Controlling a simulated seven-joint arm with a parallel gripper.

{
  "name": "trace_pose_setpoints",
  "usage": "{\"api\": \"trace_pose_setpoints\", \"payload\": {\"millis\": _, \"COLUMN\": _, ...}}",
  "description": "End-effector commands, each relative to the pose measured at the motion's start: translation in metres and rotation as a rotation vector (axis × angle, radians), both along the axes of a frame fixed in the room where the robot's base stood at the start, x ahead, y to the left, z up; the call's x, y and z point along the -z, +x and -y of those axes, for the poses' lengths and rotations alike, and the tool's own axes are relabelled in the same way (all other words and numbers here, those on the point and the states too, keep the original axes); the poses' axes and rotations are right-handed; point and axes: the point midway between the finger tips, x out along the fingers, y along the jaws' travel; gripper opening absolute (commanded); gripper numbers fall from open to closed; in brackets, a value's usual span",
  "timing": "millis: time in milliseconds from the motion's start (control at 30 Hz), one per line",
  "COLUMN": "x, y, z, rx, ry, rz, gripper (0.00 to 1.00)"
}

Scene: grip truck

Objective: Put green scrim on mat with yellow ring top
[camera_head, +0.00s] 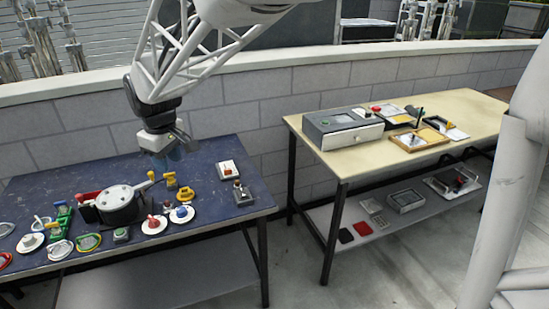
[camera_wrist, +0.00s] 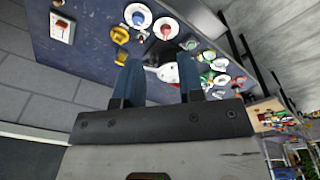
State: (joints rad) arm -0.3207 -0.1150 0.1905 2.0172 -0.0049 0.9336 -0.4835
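A flat green-rimmed oval piece (camera_head: 88,242), which may be the green scrim, lies near the front edge of the blue table. Another green-rimmed piece (camera_head: 6,229) lies at the far left, so I cannot tell which one is meant. A yellow piece (camera_head: 184,194) stands right of the pot; it also shows in the wrist view (camera_wrist: 121,35). I cannot make out for certain a mat with a yellow ring top. My gripper (camera_head: 163,154) hangs above the back of the blue table. In the wrist view its two fingers (camera_wrist: 161,78) are apart with nothing held.
A dark pot (camera_head: 118,205) with a light lid stands mid-table among several small items. White saucers (camera_head: 153,225) lie at the front. A white switch block (camera_head: 228,170) stands at the back right. A pale yellow table (camera_head: 350,160) with boxes and trays stands to the right, across a gap.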

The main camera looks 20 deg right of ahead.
Motion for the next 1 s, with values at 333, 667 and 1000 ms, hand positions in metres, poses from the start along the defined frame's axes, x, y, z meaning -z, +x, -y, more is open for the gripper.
{"api": "trace_pose_setpoints", "payload": {"millis": 333, "x": -0.020, "y": -0.082, "z": 0.082, "rx": 0.243, "ry": 0.027, "rz": 0.030, "gripper": 0.36}}
{"api": "trace_pose_setpoints", "payload": {"millis": 667, "x": -0.021, "y": -0.165, "z": 0.141, "rx": 0.470, "ry": 0.054, "rz": 0.059, "gripper": 0.36}}
{"api": "trace_pose_setpoints", "payload": {"millis": 1000, "x": -0.006, "y": -0.251, "z": 0.183, "rx": 0.698, "ry": 0.084, "rz": 0.090, "gripper": 0.36}}
